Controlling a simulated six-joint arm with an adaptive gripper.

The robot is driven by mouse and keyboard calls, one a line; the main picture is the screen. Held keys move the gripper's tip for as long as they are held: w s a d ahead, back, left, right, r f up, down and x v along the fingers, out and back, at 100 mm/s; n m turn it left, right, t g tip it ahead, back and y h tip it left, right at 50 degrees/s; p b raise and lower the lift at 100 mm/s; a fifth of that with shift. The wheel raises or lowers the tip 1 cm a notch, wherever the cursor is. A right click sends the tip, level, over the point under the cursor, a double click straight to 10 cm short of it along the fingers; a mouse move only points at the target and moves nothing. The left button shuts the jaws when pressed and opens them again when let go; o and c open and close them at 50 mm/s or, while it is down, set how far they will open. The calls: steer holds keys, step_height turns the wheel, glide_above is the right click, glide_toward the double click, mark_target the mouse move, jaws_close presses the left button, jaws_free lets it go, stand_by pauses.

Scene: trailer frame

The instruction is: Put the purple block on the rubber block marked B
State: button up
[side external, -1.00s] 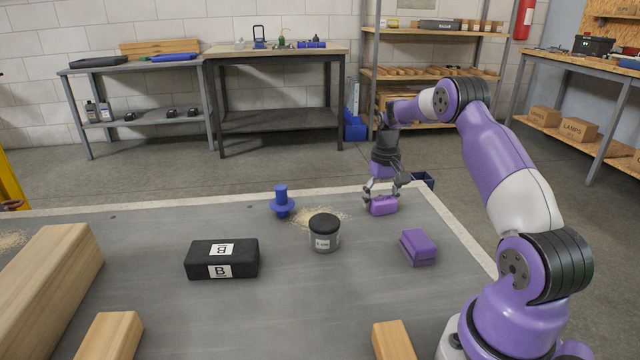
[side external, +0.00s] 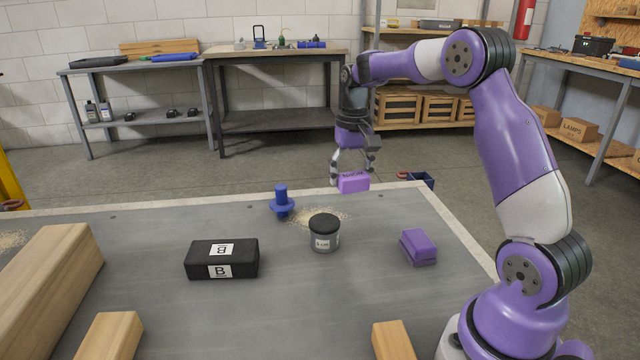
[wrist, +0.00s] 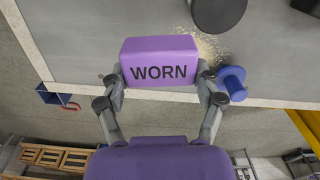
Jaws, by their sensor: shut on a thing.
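My gripper (side external: 352,172) is shut on a purple block (side external: 353,184) and holds it in the air above the far edge of the table. In the wrist view this held block (wrist: 160,52) shows the word WORN on its face, between the two fingers. A second purple block (side external: 418,247), with a stepped shape, lies on the table at the right. The black rubber block (side external: 222,258) lies flat at the left of the table, with white labels marked B on its top and front.
A grey jar with a black lid (side external: 323,233) stands mid-table, with a blue flanged piece (side external: 282,203) and sawdust behind it. Wooden beams (side external: 45,285) lie at the left and front. A dark blue bin (side external: 422,180) is beyond the far edge.

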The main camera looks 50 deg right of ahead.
steer(key=a+r+n, duration=0.3)
steer(key=a+n, duration=1.4)
steer(key=a+r+n, duration=0.2)
steer(key=a+n, duration=1.5)
glide_above(224, 259)
steer(key=s, duration=0.3)
step_height(224, 259, down, 7)
steer(key=shift+w+d+f, duration=0.1)
steer(key=shift+d+f, duration=0.05)
steer(key=shift+f, duration=0.85)
steer(key=shift+w+d+f, duration=0.1)
steer(key=shift+d+f, duration=0.05)
steer(key=shift+f, duration=0.8)
steer(key=o, duration=1.1)
steer(key=shift+f, duration=0.15)
